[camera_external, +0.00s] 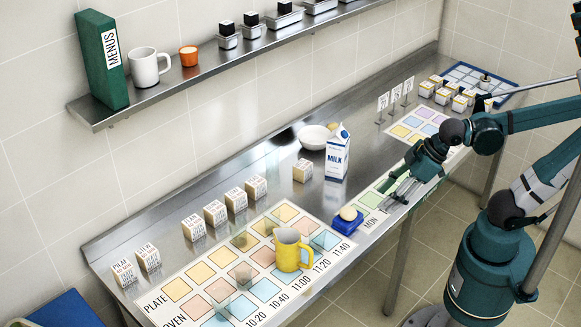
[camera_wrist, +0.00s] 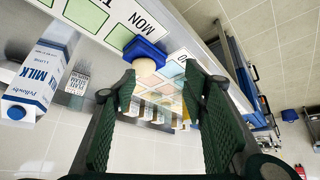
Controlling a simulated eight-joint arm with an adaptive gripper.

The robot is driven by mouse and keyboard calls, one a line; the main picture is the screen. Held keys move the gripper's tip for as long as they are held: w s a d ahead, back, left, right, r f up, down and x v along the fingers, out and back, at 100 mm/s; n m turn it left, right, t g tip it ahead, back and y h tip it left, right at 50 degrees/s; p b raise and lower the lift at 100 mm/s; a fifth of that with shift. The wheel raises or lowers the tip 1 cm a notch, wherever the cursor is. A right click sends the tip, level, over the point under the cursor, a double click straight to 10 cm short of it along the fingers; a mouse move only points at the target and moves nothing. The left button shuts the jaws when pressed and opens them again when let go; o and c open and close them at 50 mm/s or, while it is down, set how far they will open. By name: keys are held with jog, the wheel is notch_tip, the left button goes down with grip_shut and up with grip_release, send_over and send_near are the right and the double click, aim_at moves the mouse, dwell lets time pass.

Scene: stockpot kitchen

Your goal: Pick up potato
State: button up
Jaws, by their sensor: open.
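A pale, rounded lump that looks like the potato (camera_external: 349,213) rests on a small blue block or holder (camera_external: 345,224) at the counter's front edge. In the wrist view the potato (camera_wrist: 145,66) shows near the left fingertip, with the blue holder (camera_wrist: 140,48) behind it. My gripper (camera_external: 396,194) is open and empty, to the right of the potato in the external view and apart from it. In the wrist view both fingers of my gripper (camera_wrist: 160,76) are spread.
A milk carton (camera_external: 337,153) and white bowl (camera_external: 314,137) stand behind the holder. A yellow mug (camera_external: 290,249) sits on the coloured grid mat to its left. Small labelled boxes (camera_external: 215,214) line the back. Three card stands (camera_external: 396,94) stand further right.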

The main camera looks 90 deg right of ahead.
jog(key=w+d+r+n+g+h+p, duration=0.1)
jog(key=w+d+r+g+p, duration=0.1)
jog(key=w+d+r+p, duration=0.75)
jog(key=w+d, duration=0.2)
jog(key=d, duration=0.4)
jog(key=w+d+r+g+p, duration=0.1)
jog(key=w+d, duration=0.2)
jog(key=d, duration=0.4)
jog(key=w+d+r+p, duration=0.1)
jog(key=w+d, duration=0.2)
jog(key=d, duration=0.4)
jog(key=n+g+y+p, duration=0.1)
jog(key=n+g+p, duration=0.25)
jog(key=p, duration=0.35)
send_over(332, 124)
jog(key=f, duration=1.6)
jog(key=shift+w+a+f, duration=0.15)
jog(key=shift+a, duration=0.1)
jog(key=shift+s+d+f, duration=0.25)
jog(key=shift+d+f, duration=0.1)
jog(key=shift+f, duration=1.25)
